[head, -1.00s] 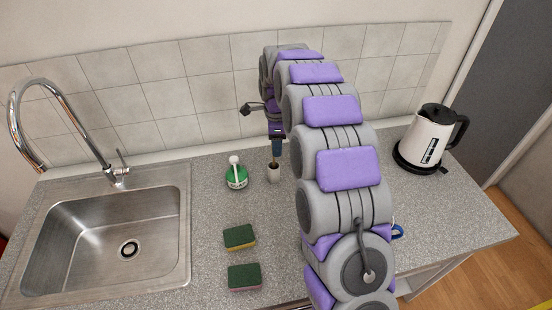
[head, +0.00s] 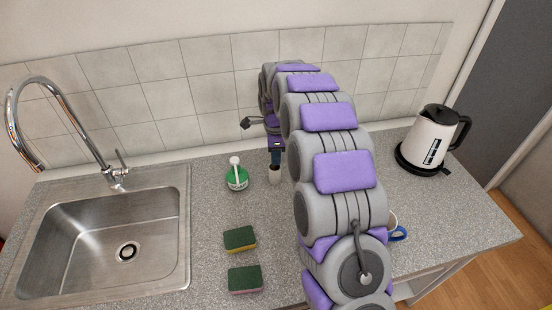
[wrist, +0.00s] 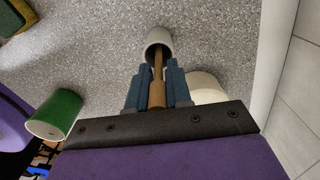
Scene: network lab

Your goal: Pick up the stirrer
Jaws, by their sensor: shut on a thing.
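The stirrer (wrist: 157,82) is a thin brown wooden stick. In the wrist view it runs between the two blue fingers of my gripper (wrist: 158,70), which is shut on it. Its far end goes into a small white cup (wrist: 158,37). In the head view my gripper (head: 276,153) is just above the white cup (head: 275,175), at the back of the counter. The stirrer is mostly hidden there by the fingers and the cup.
A green bottle with a white top (head: 236,178) stands left of the cup. Two sponges (head: 239,238) (head: 245,279) lie nearer, beside the sink (head: 105,240). A kettle (head: 432,140) stands at right. A mug (head: 398,232) is partly behind my arm. Tiles (head: 200,105) back the counter.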

